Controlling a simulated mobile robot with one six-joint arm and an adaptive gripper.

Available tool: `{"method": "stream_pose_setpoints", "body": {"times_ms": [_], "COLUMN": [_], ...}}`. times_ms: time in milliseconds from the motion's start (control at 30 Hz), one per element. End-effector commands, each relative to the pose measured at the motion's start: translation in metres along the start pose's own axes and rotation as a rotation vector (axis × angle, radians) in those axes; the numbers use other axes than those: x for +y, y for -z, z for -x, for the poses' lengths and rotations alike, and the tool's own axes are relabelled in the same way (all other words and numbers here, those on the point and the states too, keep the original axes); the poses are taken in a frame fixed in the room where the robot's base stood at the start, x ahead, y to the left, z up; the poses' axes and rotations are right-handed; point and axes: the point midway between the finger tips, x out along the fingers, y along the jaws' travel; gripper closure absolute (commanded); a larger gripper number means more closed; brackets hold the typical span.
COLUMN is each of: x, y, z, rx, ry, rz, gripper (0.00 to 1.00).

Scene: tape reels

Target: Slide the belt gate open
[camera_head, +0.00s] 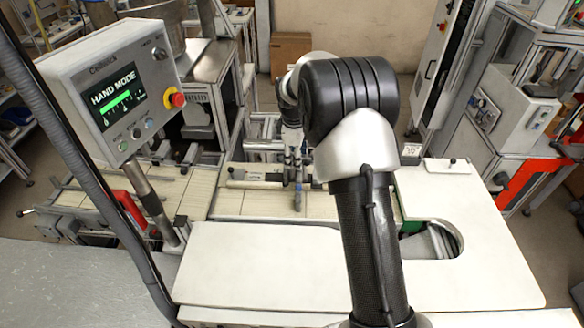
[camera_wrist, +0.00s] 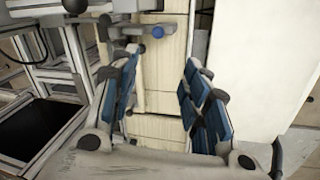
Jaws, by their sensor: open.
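My gripper (camera_head: 294,170) is above the slatted belt (camera_head: 240,204) in the middle of the head view. In the wrist view my gripper (camera_wrist: 160,88) has its blue-padded fingers wide apart, with only belt slats visible between them. The belt gate appears to be the grey bar (camera_head: 262,185) lying across the belt by my gripper. I see no contact between fingers and rod. My gripper partly hides the gate in the head view.
A control panel (camera_head: 115,85) reading HAND MODE stands on a post at left. A cream tabletop (camera_head: 260,262) with a round opening at right lies in front of the belt. A cardboard box (camera_head: 290,50) is behind.

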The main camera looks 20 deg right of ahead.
Motion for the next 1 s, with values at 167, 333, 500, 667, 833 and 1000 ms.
{"method": "stream_pose_setpoints", "body": {"times_ms": [167, 333, 500, 667, 833, 1000], "x": [0.008, 0.007, 0.006, 0.006, 0.006, 0.006], "y": [0.000, -0.001, -0.001, -0.002, -0.002, -0.002], "z": [-0.020, -0.039, -0.073, -0.108, -0.144, -0.174], "rx": [-0.009, -0.010, -0.012, -0.011, -0.010, -0.010], "ry": [0.009, 0.011, 0.013, 0.012, 0.010, 0.010], "rz": [0.044, 0.048, 0.047, 0.047, 0.046, 0.046], "gripper": [0.57, 0.57, 0.57, 0.57, 0.57, 0.57]}}
